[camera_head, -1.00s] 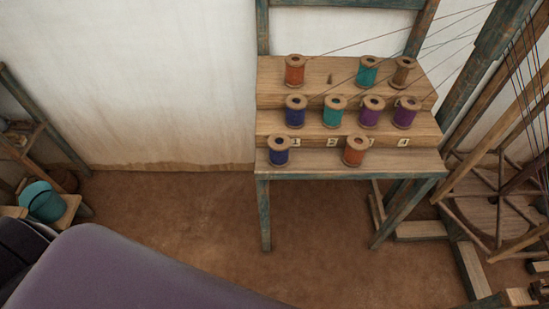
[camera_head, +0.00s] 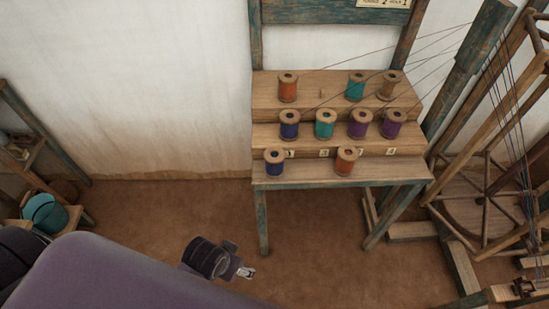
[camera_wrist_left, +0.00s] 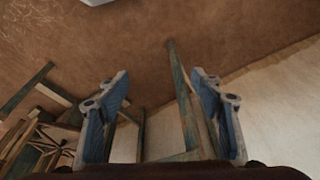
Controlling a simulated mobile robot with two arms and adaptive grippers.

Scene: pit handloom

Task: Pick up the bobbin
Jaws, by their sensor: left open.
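Several bobbins stand upright on a stepped wooden stand (camera_head: 340,182). The top step has an orange bobbin (camera_head: 288,88), a teal one (camera_head: 355,87) and a bare brown one (camera_head: 388,85). The middle step has a blue one (camera_head: 289,125), a teal one (camera_head: 325,124) and two purple ones (camera_head: 360,124). The lowest level has a blue one (camera_head: 274,161) and an orange one (camera_head: 346,160). My left gripper (camera_head: 246,272) is low in front of the stand, apart from every bobbin. In the left wrist view its blue-padded fingers (camera_wrist_left: 160,80) are spread and empty.
A loom frame (camera_head: 500,140) with threads stands at the right; thin threads run from the stand toward it. Small numbered labels (camera_head: 391,151) mark the step. A teal bucket (camera_head: 45,212) sits at far left. Floor (camera_head: 160,215) before the wall is clear.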

